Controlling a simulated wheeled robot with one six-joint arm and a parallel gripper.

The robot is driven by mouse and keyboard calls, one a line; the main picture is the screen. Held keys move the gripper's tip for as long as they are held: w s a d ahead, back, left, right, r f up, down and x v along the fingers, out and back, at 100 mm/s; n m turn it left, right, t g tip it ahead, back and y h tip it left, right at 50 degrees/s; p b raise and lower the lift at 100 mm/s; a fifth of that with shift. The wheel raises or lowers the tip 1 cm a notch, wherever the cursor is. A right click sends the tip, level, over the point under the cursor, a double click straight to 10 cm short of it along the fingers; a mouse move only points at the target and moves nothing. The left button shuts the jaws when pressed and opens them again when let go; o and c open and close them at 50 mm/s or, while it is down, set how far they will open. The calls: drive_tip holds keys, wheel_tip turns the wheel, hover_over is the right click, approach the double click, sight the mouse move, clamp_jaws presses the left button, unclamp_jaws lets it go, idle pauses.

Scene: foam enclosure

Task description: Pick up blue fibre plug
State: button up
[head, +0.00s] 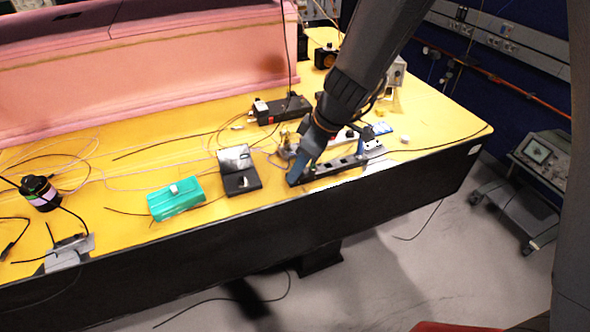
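My arm reaches down from the top right to the front edge of the yellow table (215,225). My gripper (297,178) is at its end, dark with a blue-grey part, over the left end of a dark rail-like device (342,165). The fingertips are too small and dark to tell whether they are open or shut, or whether they hold anything. I cannot make out the blue fibre plug for certain. A small blue and white patch (381,128) lies to the right of my arm. My arm hides part of the table behind it.
A teal case (176,198) and a black box with a raised silver lid (240,172) stand left of my gripper. A black device (281,109) lies behind. Loose cables cross the table. Pink foam (150,75) walls the back. A trolley (538,160) stands right.

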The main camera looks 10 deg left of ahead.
drive_tip(key=shift+c, duration=0.2)
clamp_jaws()
